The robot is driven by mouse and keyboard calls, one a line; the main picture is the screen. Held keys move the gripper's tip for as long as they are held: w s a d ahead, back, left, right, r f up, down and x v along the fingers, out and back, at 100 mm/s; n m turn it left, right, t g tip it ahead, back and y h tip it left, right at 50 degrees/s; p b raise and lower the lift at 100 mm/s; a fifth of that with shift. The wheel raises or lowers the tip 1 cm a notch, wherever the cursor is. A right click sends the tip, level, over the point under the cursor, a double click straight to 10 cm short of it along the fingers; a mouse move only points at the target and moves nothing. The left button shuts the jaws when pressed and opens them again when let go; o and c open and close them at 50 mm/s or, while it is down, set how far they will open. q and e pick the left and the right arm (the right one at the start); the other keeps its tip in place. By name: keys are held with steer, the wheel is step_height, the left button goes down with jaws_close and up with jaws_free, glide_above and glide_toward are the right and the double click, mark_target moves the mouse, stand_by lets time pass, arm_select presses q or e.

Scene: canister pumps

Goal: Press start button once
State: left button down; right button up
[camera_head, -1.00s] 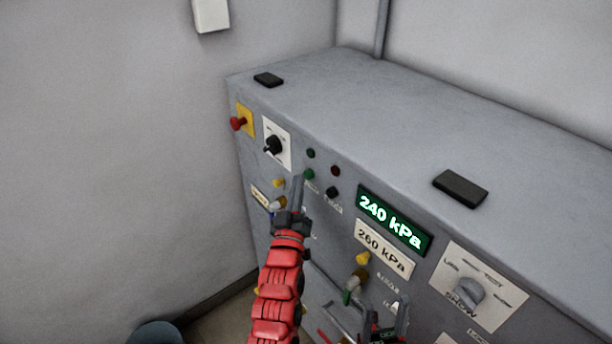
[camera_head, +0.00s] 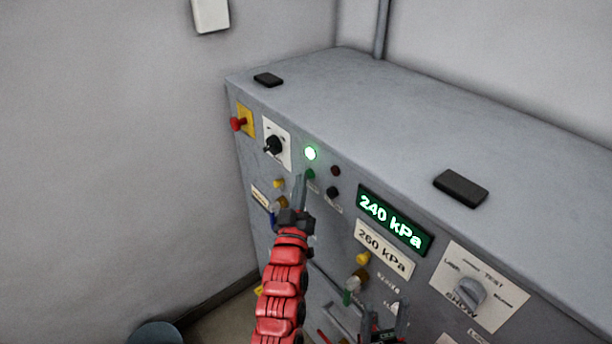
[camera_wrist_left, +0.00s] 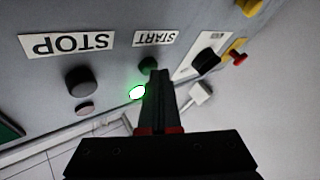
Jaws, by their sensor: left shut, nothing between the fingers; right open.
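The green start button (camera_head: 310,174) sits on the front of the grey cabinet, below a green lamp (camera_head: 310,153) that is lit. My left gripper (camera_head: 301,178) is shut and empty, with its fingertips at the start button. In the left wrist view the fingertips (camera_wrist_left: 158,74) overlap the edge of the green button (camera_wrist_left: 147,65) beside the START label (camera_wrist_left: 155,38); the exact contact is hidden. The lit lamp (camera_wrist_left: 137,92) shows there too. My right gripper (camera_head: 385,325) is open at the bottom of the head view, partly cut off.
The black stop button (camera_head: 333,192) is right of the start button, under a dark red lamp (camera_head: 336,171). A black selector knob (camera_head: 273,145) and red emergency button (camera_head: 238,123) are to the left. The display (camera_head: 395,220) reads 240 kPa.

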arm_select(q)
steer(key=shift+a, duration=0.1)
steer(key=shift+s+a, duration=0.5)
steer(key=shift+a, duration=0.15)
steer(key=shift+a+b, duration=0.1)
steer(key=shift+b, duration=0.2)
steer(key=s+a, duration=0.1)
steer(key=a, duration=0.1)
steer(key=s+a+b, duration=0.1)
steer(key=a, duration=0.1)
steer(key=shift+s, duration=0.4)
stand_by(0.3)
